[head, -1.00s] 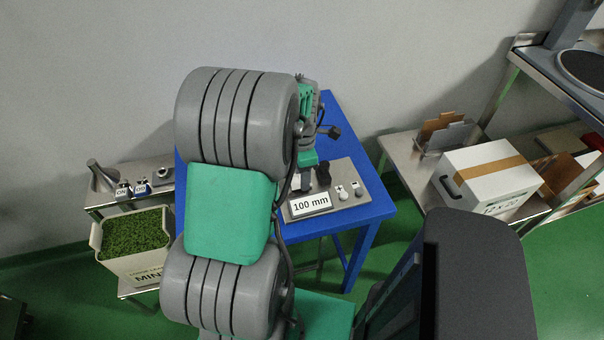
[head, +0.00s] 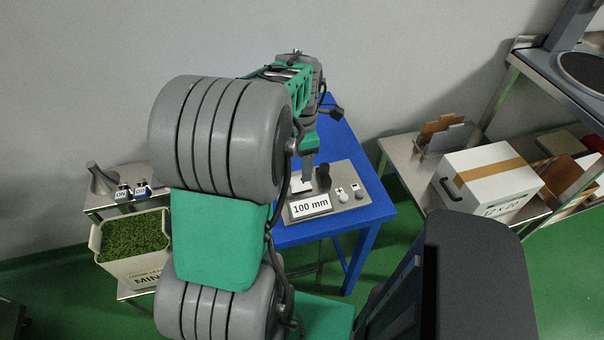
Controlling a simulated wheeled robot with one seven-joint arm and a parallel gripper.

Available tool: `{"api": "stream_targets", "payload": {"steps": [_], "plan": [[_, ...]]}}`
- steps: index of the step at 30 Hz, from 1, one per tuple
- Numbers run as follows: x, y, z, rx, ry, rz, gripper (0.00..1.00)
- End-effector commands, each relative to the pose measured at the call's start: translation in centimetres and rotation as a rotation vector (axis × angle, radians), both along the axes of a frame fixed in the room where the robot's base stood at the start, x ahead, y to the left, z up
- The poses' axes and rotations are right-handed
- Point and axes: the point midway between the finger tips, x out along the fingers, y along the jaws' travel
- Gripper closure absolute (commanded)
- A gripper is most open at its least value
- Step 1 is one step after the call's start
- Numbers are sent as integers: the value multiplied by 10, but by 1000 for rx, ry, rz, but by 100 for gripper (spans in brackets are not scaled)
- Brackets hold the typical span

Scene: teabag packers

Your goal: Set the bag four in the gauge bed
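The gauge (head: 345,176) is a grey metal plate on the blue table, with a display reading "100 mm" (head: 310,206). My gripper (head: 307,180) is over its back left part, pointing down. My arm hides much of it, and its finger opening cannot be made out. A small white patch (head: 297,185) lies beside the fingertips at the left of the plate. I cannot tell whether it is a tea bag or part of the bed. No bag marked four can be made out.
A dark upright cylinder (head: 323,178) and small knobs (head: 341,195) stand on the plate close to my gripper. A bin of green leaf (head: 132,238) is at left. A white carton (head: 488,178) sits on the right side table. The blue table's (head: 375,211) front right corner is clear.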

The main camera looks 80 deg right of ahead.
Motion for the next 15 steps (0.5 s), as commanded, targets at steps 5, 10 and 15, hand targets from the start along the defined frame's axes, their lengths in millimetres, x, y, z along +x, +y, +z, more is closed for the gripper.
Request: {"api": "stream_targets", "payload": {"steps": [5, 10, 15], "plan": [[0, -1, 39, -2, 0, 0, 34], [0, 0, 54, 1, 1, 0, 34], [31, 10, 59, -14, -3, -14, 34]]}}
